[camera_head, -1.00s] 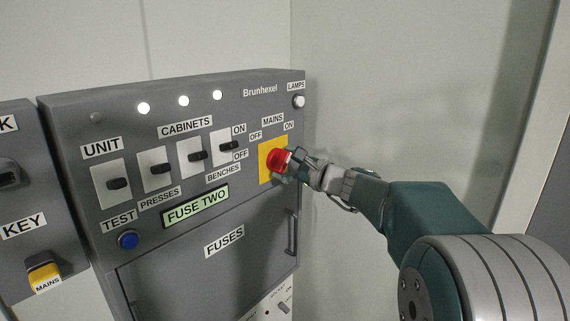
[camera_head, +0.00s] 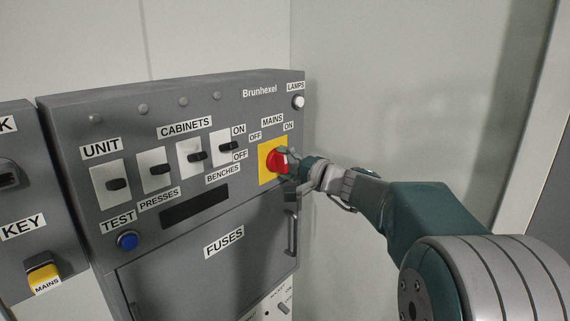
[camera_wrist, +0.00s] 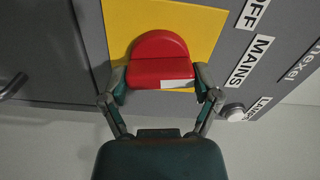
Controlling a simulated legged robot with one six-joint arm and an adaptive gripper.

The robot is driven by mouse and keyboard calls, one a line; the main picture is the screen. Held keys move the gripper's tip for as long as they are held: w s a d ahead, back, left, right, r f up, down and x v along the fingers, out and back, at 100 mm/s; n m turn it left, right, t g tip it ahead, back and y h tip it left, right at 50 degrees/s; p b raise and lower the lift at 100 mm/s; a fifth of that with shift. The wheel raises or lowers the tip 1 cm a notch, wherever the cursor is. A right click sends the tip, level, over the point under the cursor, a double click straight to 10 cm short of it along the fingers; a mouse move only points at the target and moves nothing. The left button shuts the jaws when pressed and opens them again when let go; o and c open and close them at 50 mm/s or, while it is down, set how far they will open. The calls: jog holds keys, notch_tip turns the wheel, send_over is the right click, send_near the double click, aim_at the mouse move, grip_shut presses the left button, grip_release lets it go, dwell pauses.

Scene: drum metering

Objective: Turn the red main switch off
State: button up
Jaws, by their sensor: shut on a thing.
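The red main switch (camera_head: 276,161) is a rotary knob on a yellow plate (camera_head: 265,176) at the right of the grey Brunhexel panel. OFF and ON labels stand above it, either side of MAINS. My gripper (camera_head: 288,164) is at the knob from the right. In the wrist view my gripper (camera_wrist: 160,88) has one finger on each side of the red knob (camera_wrist: 160,58), shut on it. A white mark shows on the knob's near edge there. The panel's display (camera_head: 194,207) is dark, and the row of lamps (camera_head: 183,101) along the top is unlit.
Several black toggle switches on white plates, such as the benches switch (camera_head: 229,147), are left of the knob. A blue test button (camera_head: 127,241) is lower left. The fuses door handle (camera_head: 291,233) stands out below my gripper. A bare wall (camera_head: 400,100) is at right.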

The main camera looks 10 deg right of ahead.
jog(key=n, duration=0.7)
jog(key=shift+f, duration=0.35)
dwell(0.4)
jog(key=o, duration=1)
jog(key=shift+a+r, duration=0.1)
jog(key=shift+c, duration=0.2)
jog(key=shift+r, duration=0.1)
jog(key=shift+s+d, duration=0.3)
jog(key=v, duration=1.1)
jog(key=shift+s, duration=0.1)
